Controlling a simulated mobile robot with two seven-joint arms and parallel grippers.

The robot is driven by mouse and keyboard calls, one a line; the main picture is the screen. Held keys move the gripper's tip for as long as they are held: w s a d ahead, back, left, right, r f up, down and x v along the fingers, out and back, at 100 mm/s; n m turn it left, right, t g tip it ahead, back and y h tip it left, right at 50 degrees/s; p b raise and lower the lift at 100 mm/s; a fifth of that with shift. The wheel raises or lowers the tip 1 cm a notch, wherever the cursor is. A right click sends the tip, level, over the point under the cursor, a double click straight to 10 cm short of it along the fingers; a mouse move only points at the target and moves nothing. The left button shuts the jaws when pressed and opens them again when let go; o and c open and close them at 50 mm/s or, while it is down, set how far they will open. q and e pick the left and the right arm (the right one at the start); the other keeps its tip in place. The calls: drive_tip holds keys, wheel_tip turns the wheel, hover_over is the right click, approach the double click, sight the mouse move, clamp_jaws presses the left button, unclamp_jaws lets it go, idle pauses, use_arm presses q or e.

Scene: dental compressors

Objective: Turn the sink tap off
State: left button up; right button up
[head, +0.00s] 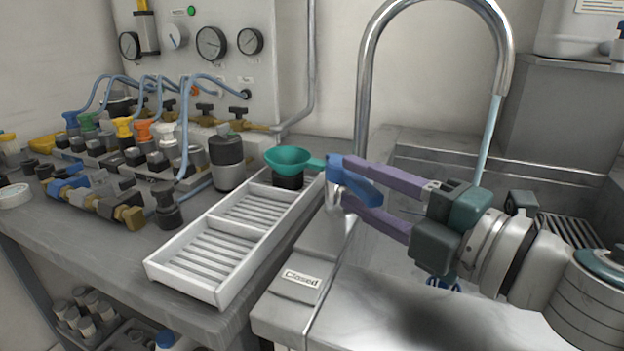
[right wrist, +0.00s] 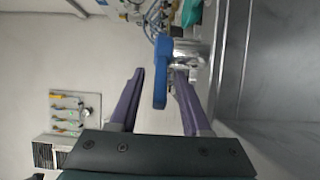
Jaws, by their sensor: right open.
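The sink tap has a tall chrome spout (head: 365,80) that arches over the basin. A pale blue stream of water (head: 487,140) runs down from its end. The blue tap handle (head: 362,186) sits on the chrome tap body at the sink's left edge. My right gripper (head: 344,181) comes in from the right, open, with its purple fingers on either side of the handle. In the right wrist view the blue handle (right wrist: 161,85) stands between the two fingers, with a gap on the left finger's side; contact with the right finger is unclear. My left gripper is out of view.
A "Closed" label (head: 300,278) lies on the sink's front left ledge. A white slatted tray (head: 215,299), a teal funnel (head: 289,158) and a dark-banded cylinder (head: 227,165) stand left of the tap. Valves and hoses crowd the left bench. Bare counter lies in front of the basin.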

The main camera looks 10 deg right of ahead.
drive_tip(key=shift+c, duration=0.3)
clamp_jaws()
idle(1.1)
